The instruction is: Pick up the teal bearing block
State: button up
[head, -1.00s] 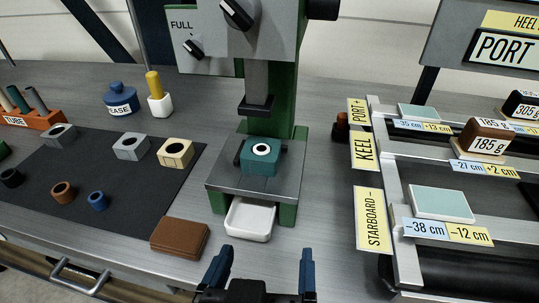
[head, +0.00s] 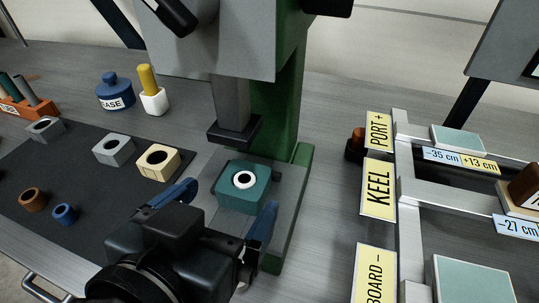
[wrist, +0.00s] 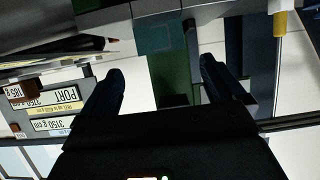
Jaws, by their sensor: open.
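The teal bearing block (head: 230,199) sits upright on the grey plate of the green press, under the press ram (head: 234,130). It has a white ring around a dark hole on top. My gripper (head: 231,194) is open, in front of the block in the head view, with one finger near its left side and one near its right. I cannot tell whether either finger touches it. In the wrist view, my open fingers (wrist: 163,68) point towards a dark teal patch (wrist: 160,38) that looks like the block; the picture is dim there.
The press column (head: 284,110) stands close behind the block. A dark mat (head: 110,205) at left holds a tan block (head: 158,171), a grey block (head: 114,155) and small rings. A metal frame (head: 408,215) with yellow labels stands at right. Bare bench lies between press and frame.

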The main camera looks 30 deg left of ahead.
aim_at(243, 181)
jog(key=x, duration=0.5)
jog(key=shift+a+f, duration=0.15)
jog(key=c, duration=1.4)
